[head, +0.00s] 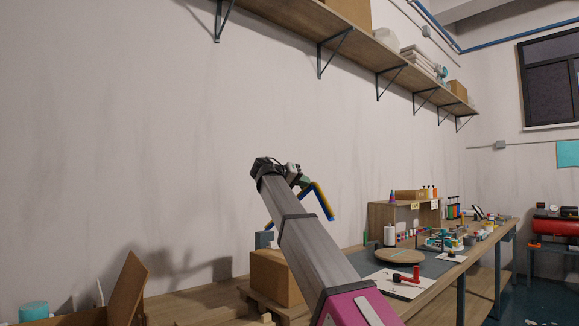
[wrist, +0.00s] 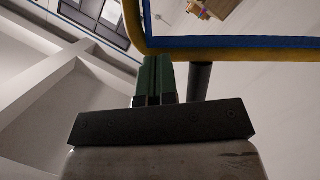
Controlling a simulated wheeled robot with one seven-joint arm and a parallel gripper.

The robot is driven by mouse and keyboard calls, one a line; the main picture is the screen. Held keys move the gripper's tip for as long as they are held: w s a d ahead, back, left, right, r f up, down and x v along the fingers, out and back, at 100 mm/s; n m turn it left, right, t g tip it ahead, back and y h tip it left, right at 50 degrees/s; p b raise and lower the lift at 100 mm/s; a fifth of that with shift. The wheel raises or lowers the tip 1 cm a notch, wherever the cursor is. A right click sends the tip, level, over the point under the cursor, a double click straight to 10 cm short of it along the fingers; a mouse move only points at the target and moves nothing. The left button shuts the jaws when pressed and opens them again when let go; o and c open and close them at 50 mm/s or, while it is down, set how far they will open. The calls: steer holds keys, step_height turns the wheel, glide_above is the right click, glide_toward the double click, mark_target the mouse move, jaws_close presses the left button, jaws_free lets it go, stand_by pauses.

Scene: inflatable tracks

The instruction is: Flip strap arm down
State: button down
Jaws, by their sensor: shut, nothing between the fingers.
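The strap arm, which I take to be the bent blue-and-yellow bar (head: 324,203), shows raised against the wall beyond the end of my arm in the head view. In the wrist view its yellow-and-blue frame (wrist: 235,50) fills the upper right, with a rounded corner near my fingertips. My gripper (wrist: 157,59) has its two green fingers shut together with nothing between them. The tips are at or just below the yellow edge; I cannot tell if they touch it. In the head view my gripper (head: 304,182) is small and partly hidden. A dark rod (wrist: 200,80) stands beside the fingers.
A workbench (head: 445,285) runs along the wall at the right, with a round wooden disc (head: 400,256), a red tool (head: 406,278) and several small items. A cardboard box (head: 272,276) stands behind my arm. A long shelf (head: 360,55) hangs high on the wall.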

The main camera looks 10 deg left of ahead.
steer(key=s+d+f+m+y, duration=0.1)
steer(key=s+d+f+m, duration=0.1)
steer(key=f, duration=0.9)
steer(key=s+d+f+m+t, duration=0.1)
steer(key=s+d+f+m, duration=0.1)
steer(key=f, duration=0.8)
steer(key=shift+s+d+f+y, duration=0.4)
steer(key=shift+d, duration=0.45)
